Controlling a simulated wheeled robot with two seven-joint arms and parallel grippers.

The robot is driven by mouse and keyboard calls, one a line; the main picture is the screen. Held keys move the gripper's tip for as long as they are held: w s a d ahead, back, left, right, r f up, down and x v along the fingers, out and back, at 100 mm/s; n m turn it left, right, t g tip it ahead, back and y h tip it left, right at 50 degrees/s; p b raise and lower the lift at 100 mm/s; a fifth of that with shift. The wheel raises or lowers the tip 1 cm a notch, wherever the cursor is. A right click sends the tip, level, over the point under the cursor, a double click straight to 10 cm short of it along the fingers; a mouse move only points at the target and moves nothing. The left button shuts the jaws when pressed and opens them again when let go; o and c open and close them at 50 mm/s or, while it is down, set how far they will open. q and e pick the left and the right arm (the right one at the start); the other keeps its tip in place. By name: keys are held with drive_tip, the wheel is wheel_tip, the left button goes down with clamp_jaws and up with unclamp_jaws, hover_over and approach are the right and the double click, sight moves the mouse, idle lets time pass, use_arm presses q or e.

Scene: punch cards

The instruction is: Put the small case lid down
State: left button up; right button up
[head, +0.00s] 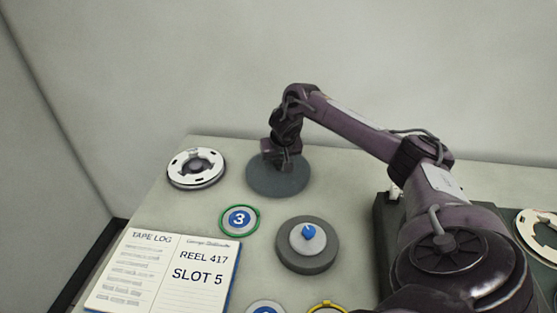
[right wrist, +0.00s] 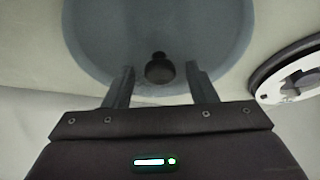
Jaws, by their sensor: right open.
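The small case lid, a flat round blue-grey disc (head: 262,184), lies on the table toward the back. It fills much of the right wrist view (right wrist: 100,40), with a dark round knob (right wrist: 160,70) standing on it. My right gripper (head: 284,163) is over the lid. Its two fingers are open, one on each side of the knob, with a gap on both sides. In the head view the gripper and wrist hide the knob. A round dark-grey case (head: 293,262) with a pale hub and a blue piece sits in front of the lid. My left gripper is not in view.
A white-and-grey reel (head: 196,156) lies left of the lid. A green-ringed token marked 3 (head: 240,219) and an open tape log (head: 165,270) are in front. A yellow ring (head: 327,304) shows at the bottom edge. Another reel (head: 537,238) is at the far right.

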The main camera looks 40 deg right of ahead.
sight(278, 161)
drive_tip(key=shift+s+r, duration=0.1)
drive_tip(key=shift+r, duration=0.45)
drive_tip(key=v, duration=0.3)
drive_tip(key=shift+r, duration=0.15)
drive_tip(key=p+v, duration=0.5)
drive_tip(key=v, duration=0.2)
drive_tip(key=shift+s+a+r, duration=0.2)
drive_tip(key=shift+s+r, duration=0.1)
